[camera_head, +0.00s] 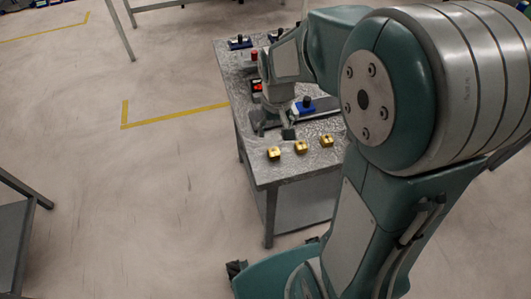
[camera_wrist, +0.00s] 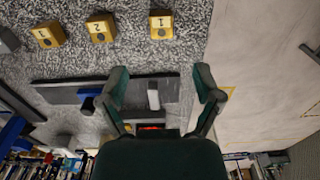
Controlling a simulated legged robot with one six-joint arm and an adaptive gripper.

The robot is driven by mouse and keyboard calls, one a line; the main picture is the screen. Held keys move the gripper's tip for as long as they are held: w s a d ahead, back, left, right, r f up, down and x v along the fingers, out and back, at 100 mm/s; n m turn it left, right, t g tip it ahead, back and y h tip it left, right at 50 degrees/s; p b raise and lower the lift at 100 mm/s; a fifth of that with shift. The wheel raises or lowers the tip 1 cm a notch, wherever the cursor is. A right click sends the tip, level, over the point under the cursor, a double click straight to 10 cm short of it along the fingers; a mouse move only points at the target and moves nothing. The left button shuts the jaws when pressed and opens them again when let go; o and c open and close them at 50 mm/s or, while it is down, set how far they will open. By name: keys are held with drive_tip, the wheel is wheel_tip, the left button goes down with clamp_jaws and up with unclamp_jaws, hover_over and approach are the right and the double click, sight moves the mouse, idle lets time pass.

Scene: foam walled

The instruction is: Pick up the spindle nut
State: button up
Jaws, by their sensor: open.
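No part is plainly recognisable as the spindle nut. A small pale grey block (camera_wrist: 153,96) shows between my fingers in the wrist view, beside or on a long dark grey bar (camera_wrist: 62,92); which one I cannot tell. My gripper (camera_head: 273,130) is open over the worktable in the body view. Its two fingers also show spread apart in the wrist view (camera_wrist: 160,76), with nothing held. Three yellow blocks sit in a row on the table, marked 1 (camera_wrist: 161,25), 2 (camera_wrist: 100,28) and 3 (camera_wrist: 47,36).
The grey speckled worktable (camera_head: 270,175) has its left edge close to my gripper. A blue part with a black knob (camera_head: 306,103) stands on the right of the bar. A black box with a red face (camera_wrist: 151,127) lies beyond. A grey block (camera_wrist: 6,40) sits past block 3.

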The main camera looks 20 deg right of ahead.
sight(272, 150)
drive_tip(key=f, duration=0.1)
drive_tip(key=d+f, duration=0.1)
drive_tip(key=f, duration=0.3)
drive_tip(key=a+f, duration=0.1)
drive_tip(key=f, duration=0.2)
drive_tip(key=shift+a+f, duration=0.3)
drive_tip(key=shift+a, duration=0.1)
drive_tip(key=shift+d+f, duration=0.1)
drive_tip(key=shift+d, duration=0.45)
drive_tip(key=shift+a, duration=0.2)
drive_tip(key=c, duration=0.9)
drive_tip(key=shift+a, duration=0.3)
clamp_jaws()
